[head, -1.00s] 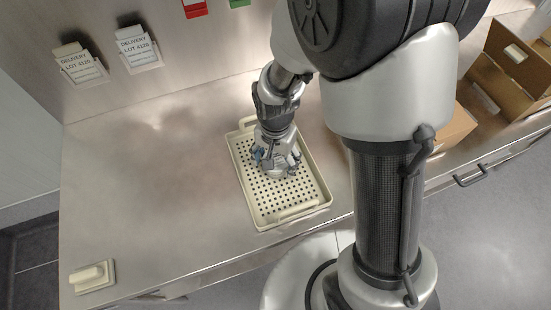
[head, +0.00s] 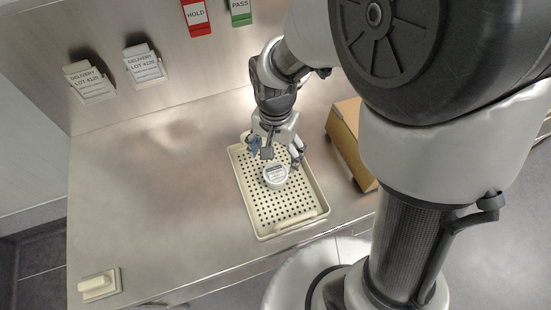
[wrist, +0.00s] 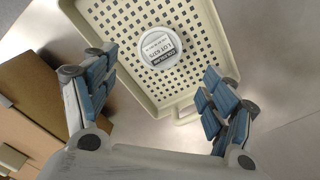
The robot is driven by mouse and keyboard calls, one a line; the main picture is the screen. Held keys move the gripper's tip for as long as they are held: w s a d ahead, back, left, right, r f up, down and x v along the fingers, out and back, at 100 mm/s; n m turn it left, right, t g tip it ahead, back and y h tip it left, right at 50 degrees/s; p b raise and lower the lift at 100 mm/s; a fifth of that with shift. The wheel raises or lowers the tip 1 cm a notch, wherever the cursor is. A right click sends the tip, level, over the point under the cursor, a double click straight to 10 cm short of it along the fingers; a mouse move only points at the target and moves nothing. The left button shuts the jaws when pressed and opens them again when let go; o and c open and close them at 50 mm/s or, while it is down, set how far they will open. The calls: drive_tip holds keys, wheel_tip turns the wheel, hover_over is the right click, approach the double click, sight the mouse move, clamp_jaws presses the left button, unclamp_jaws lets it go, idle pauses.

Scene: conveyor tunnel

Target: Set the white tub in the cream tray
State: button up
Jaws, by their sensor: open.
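The white tub (head: 275,175) stands upright in the cream tray (head: 262,232), on its perforated floor, with its labelled lid facing up. The wrist view shows the tub (wrist: 160,46) inside the tray (wrist: 117,72), clear of the tray walls. My gripper (head: 277,156) is open and empty, above the tray and on the wall side of the tub. In the wrist view the blue-padded fingers of my gripper (wrist: 158,92) are spread wide, with nothing between them and the tub apart from both.
A cardboard box (head: 352,145) stands right of the tray, and it also shows in the wrist view (wrist: 35,110). A cream block on a plate (head: 97,285) lies at the bench's front left. The steel bench (head: 160,200) left of the tray is clear. Label holders hang on the back wall.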

drive_tip(key=s+d+r+n+t, duration=0.2)
drive_tip(key=s+d+r, duration=0.3)
drive_tip(key=r, duration=0.4)
drive_tip(key=s+d+r+n+t, duration=0.2)
drive_tip(key=s+d+r+n, duration=0.1)
drive_tip(key=s+d+r, duration=0.3)
wheel_tip(320, 180, up, 3)
drive_tip(key=s, duration=0.2)
drive_tip(key=shift+s+n+t, duration=0.3)
drive_tip(key=shift+n, duration=0.1)
drive_tip(key=shift+f, duration=0.1)
drive_tip(key=shift+c, duration=0.2)
